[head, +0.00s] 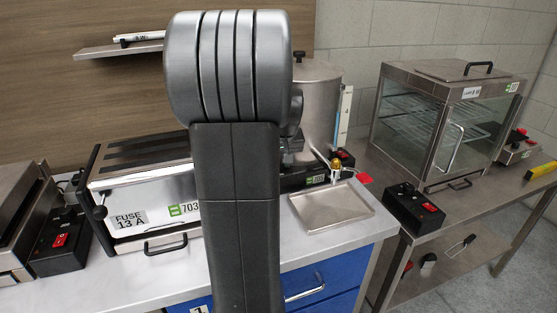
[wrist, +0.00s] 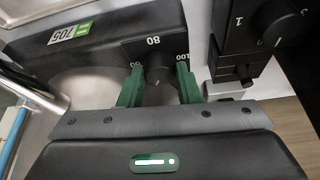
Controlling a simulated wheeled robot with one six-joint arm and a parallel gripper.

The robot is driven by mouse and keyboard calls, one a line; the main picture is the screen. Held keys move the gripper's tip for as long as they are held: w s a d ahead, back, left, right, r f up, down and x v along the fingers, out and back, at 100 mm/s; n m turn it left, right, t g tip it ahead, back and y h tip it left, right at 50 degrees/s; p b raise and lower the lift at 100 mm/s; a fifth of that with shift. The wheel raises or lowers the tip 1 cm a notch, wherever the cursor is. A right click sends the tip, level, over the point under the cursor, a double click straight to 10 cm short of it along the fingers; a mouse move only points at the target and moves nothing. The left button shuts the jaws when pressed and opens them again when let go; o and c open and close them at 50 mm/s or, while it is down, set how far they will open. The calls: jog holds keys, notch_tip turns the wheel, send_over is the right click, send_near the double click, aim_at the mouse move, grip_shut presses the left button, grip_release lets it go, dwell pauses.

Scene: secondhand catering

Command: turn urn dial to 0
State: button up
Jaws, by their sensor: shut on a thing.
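The urn (head: 318,90) is a tall steel cylinder on a black base at the back of the white counter, partly hidden by my arm. Its dial (wrist: 160,76) is a dark knob on the black base, with the marks 60, 80 and 100 visible around it in the wrist view. My gripper (wrist: 158,86) has its two green fingers on either side of the dial and is shut on it. Where the dial's pointer stands is hard to make out, and the 0 mark is not visible. In the head view my arm hides the dial and fingers.
Another black control with a round knob (wrist: 280,22) is close to the right of my gripper in the wrist view. A steel drip tray (head: 332,207) lies in front of the urn. A steel toaster-like appliance (head: 150,190) stands left, a glass cabinet (head: 440,125) right.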

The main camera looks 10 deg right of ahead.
jog(key=o, duration=1)
jog(key=shift+c, duration=0.2)
jog(key=shift+r, duration=0.1)
jog(key=v, duration=1.3)
jog(key=shift+r, duration=0.3)
